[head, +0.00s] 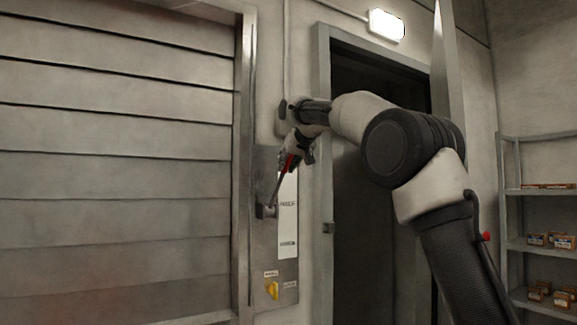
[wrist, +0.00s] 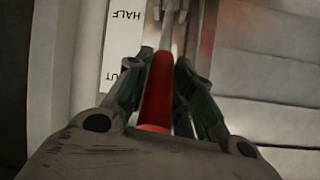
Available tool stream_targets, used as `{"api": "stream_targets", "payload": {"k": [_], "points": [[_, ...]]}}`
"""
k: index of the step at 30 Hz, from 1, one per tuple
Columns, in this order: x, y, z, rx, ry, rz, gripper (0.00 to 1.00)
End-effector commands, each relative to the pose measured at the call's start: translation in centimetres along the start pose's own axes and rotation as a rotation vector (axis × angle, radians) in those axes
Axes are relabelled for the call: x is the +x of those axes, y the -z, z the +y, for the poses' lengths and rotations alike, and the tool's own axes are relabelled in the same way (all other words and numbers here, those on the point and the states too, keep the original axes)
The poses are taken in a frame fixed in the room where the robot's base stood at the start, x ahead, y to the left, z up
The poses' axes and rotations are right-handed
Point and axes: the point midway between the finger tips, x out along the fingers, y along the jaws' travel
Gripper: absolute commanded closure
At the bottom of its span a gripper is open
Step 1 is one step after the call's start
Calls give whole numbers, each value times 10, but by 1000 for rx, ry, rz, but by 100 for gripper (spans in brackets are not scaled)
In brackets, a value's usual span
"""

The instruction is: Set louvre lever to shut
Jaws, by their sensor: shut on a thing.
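The louvre lever is a thin metal rod with a red grip (head: 290,162), rising steeply from its pivot block (head: 265,211) on a grey wall plate and leaning slightly right. The red grip (wrist: 157,92) fills the middle of the wrist view. My gripper (head: 294,155) is shut on the red grip, with its dark fingers (wrist: 161,82) on both sides of it. A white label strip (head: 288,215) beside the lever reads HALF at mid-height. In the wrist view the strip (wrist: 123,45) is upside down, with HALF and the letters UT; the rest is hidden.
Large slatted louvres (head: 120,160) fill the left side. A yellow knob (head: 272,289) sits low on the plate. A dark doorway (head: 365,230) is behind my arm. Shelves (head: 540,245) with small boxes stand at right, and a lit lamp (head: 386,25) is above the door.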

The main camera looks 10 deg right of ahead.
Motion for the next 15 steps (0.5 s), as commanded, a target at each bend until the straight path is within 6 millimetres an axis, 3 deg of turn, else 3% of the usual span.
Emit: {"api": "stream_targets", "payload": {"k": [11,12,15], "points": [[-2,4,0,-1,0,10,100],[-2,5,0,-1,0,11,71],[-2,4,0,-1,0,9,55]]}}
